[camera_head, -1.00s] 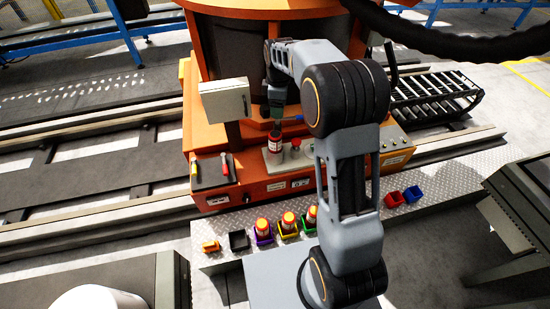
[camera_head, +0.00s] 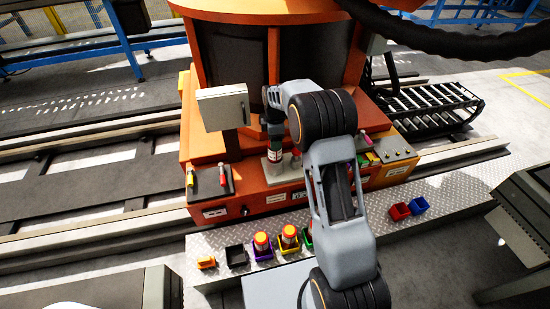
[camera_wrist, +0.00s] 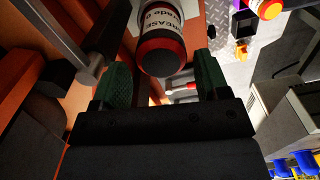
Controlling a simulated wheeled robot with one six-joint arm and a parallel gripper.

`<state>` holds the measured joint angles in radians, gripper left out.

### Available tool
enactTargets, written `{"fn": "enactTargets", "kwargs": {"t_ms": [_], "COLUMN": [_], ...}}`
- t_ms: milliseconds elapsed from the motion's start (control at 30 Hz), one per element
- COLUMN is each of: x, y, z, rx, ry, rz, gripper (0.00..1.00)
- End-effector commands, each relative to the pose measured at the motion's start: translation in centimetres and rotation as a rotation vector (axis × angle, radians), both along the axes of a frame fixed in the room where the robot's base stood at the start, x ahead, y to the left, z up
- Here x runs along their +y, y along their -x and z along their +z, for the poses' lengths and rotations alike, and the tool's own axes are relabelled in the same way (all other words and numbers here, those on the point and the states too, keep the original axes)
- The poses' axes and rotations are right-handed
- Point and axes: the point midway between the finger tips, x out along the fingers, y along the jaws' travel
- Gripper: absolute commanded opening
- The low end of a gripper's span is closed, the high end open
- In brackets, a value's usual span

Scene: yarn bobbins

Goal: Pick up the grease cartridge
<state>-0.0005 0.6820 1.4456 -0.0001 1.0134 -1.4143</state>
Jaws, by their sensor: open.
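The grease cartridge (camera_head: 274,156) stands upright on a pale plate on the orange machine's ledge, with a white label and red and dark bands. In the wrist view the cartridge (camera_wrist: 160,42) shows its dark end with a red rim and part of its "GREASE" label. My gripper (camera_wrist: 162,68) is open, its two green fingers apart on either side of the cartridge's near end. Clear gaps show between cartridge and fingers. In the head view my gripper (camera_head: 275,140) is right at the cartridge's top, partly hiding it.
A grey box (camera_head: 223,107) is mounted left of my gripper. A dark panel with red and yellow handles (camera_head: 209,182) lies left on the ledge. Small bins, some with orange-topped bobbins (camera_head: 262,241), line the metal step in front. Red and blue bins (camera_head: 400,211) stand at right.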

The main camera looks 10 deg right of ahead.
Motion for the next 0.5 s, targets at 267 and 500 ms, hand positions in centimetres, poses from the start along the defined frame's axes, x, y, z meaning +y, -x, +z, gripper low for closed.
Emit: {"fn": "enactTargets", "kwargs": {"t_ms": [267,500], "x": [0.1,0.1], "y": [0.1,0.1], "z": [-3.5,-5.0], "rx": [0.003,0.000], "ry": [0.000,0.000], "rz": [0.000,0.000], "gripper": [0.68,0.68]}}
